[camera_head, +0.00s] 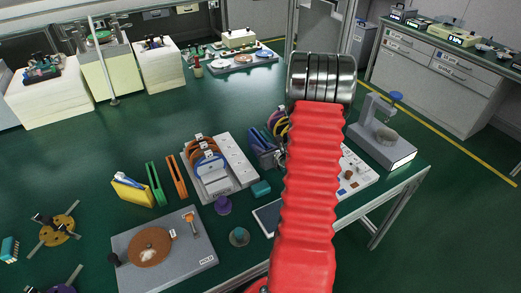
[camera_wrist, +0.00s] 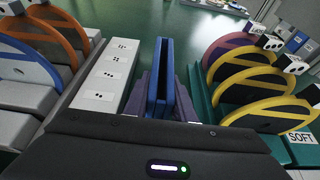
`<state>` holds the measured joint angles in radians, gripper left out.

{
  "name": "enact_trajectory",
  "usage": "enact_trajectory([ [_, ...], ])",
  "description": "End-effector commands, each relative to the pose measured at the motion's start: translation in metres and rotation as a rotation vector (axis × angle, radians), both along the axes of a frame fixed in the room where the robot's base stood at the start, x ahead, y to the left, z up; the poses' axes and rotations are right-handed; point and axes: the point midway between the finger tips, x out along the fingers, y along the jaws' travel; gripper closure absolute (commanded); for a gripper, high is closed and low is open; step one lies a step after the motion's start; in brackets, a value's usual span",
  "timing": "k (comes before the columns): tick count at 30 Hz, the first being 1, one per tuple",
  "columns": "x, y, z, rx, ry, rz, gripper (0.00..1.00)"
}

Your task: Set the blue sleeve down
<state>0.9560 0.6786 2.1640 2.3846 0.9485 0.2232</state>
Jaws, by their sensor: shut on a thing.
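The blue sleeve (camera_wrist: 162,75) is a thin upright slab with a dark slot, in the middle of the wrist view. My gripper (camera_wrist: 161,103) is shut on it, with one grey-purple finger on each side. In the head view my gripper (camera_head: 265,152) is left of my red arm, between the two disc racks, and is partly hidden. I cannot tell whether the sleeve's lower edge touches the table. A green sleeve (camera_head: 155,184) and an orange sleeve (camera_head: 177,177) stand on the table farther left.
A grey rack (camera_wrist: 30,125) with orange and blue discs is on the left, beside a white dotted strip (camera_wrist: 105,78). A green rack (camera_wrist: 205,103) with yellow and purple discs is close on the right. A grey plate (camera_head: 198,255) lies nearer.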

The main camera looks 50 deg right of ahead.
Motion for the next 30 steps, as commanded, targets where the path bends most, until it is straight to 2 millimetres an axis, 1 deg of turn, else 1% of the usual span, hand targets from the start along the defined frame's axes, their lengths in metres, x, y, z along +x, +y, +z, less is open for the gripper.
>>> enact_trajectory([
  [1, -0.0001, -0.0001, -0.0045, 0.001, 0.000, 0.000, 1.00],
  [3, -0.0002, -0.0001, -0.0074, -0.001, 0.000, -0.001, 1.00],
  [14, -0.0003, -0.0005, -0.0092, -0.002, -0.001, -0.001, 1.00],
  [15, -0.0003, -0.0005, -0.0098, 0.000, 0.000, -0.001, 0.76],
  [23, -0.0003, -0.0005, -0.0095, -0.001, 0.000, -0.001, 0.58],
  [30, -0.0003, -0.0005, -0.0092, -0.002, -0.001, -0.001, 0.58],
])
